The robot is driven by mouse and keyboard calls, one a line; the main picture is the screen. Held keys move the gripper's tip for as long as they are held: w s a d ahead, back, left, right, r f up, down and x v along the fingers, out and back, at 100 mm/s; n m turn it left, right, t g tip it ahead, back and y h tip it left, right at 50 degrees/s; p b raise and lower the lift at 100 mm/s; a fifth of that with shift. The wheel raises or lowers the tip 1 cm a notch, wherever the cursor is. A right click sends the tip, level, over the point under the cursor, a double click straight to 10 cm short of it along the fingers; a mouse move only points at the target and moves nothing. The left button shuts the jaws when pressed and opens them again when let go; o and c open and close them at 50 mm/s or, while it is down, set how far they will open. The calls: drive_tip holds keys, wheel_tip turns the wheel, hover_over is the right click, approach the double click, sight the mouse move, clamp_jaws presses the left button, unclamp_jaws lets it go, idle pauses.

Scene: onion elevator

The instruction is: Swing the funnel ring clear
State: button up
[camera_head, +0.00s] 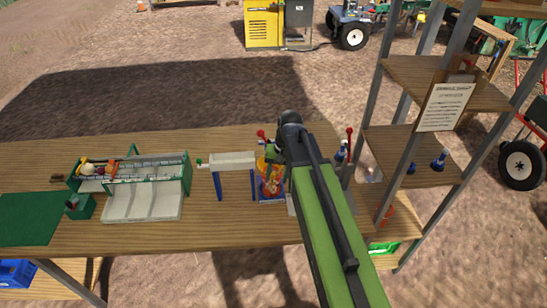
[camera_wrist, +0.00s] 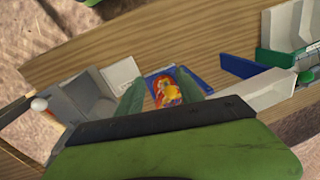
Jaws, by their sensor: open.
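In the head view my green arm covers part of the work spot at the right of the table.
A white chute (camera_head: 232,161) on blue legs stands left of the work spot. A white sorting tray (camera_head: 145,203) with green walls is further left, by a green mat (camera_head: 30,219). A wooden shelf rack (camera_head: 415,155) crowds the right side. The front table strip is clear.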

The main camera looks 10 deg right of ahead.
drive_tip(key=w+d+r+p, duration=0.1)
drive_tip(key=w+r+p, duration=0.1)
drive_tip(key=r+p, duration=0.4)
drive_tip(key=w+d+r+p, duration=0.1)
drive_tip(key=d+r+p, duration=0.1)
drive_tip(key=r+p, duration=0.45)
drive_tip(key=b, duration=1.9)
approach(273, 174)
drive_tip(key=shift+m, duration=0.3)
drive_tip(key=f, duration=0.6)
drive_tip(key=a+f, duration=0.1)
drive_tip(key=f, duration=0.2)
drive_tip(key=shift+w+a+f, duration=0.1)
drive_tip(key=shift+w+a, duration=0.05)
drive_tip(key=shift+w, duration=0.1)
clamp_jaws()
drive_tip(key=shift+a, duration=0.1)
